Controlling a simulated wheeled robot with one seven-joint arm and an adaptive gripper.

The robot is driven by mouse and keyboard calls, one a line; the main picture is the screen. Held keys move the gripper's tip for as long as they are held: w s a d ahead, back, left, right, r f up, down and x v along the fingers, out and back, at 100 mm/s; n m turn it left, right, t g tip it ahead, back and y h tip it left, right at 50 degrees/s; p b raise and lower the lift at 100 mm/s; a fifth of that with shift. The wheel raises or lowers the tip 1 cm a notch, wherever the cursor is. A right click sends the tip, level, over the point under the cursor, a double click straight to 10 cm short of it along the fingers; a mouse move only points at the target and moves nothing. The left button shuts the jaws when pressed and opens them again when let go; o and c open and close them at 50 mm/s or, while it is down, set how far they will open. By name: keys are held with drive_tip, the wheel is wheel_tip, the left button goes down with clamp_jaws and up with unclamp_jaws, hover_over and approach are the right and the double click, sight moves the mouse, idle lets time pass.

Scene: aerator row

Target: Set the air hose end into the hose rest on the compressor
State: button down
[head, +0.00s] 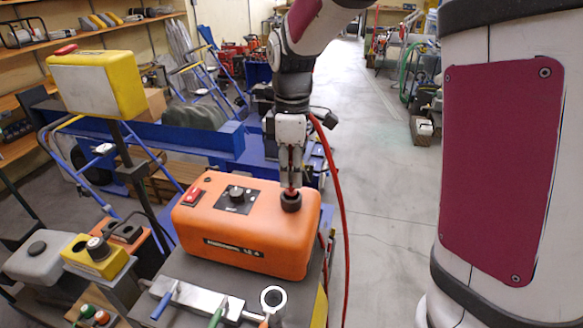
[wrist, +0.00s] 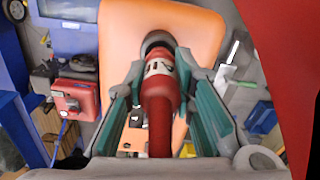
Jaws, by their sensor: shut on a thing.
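The orange compressor (head: 245,228) sits on a grey surface in the head view; its orange top also shows in the wrist view (wrist: 205,32). A black round hose rest (head: 291,203) stands on its right top; it shows as a dark ring in the wrist view (wrist: 152,38). My gripper (head: 290,172) points down over the rest. In the wrist view its green-padded fingers are shut on the red air hose end (wrist: 160,92), which has a white band. The far tip of the hose end meets the dark ring. How deep it sits in the ring is hidden.
The red hose (head: 342,215) hangs down right of the compressor. A black knob (head: 236,193) and red switch (head: 194,196) are on the compressor top. A valve manifold (head: 205,302) lies in front. A yellow box (head: 97,82) on a post stands left. Floor at right is clear.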

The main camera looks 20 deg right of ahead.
drive_tip(key=shift+f+b, duration=0.35)
drive_tip(key=shift+f, duration=1.1)
drive_tip(key=c, duration=1.3)
unclamp_jaws()
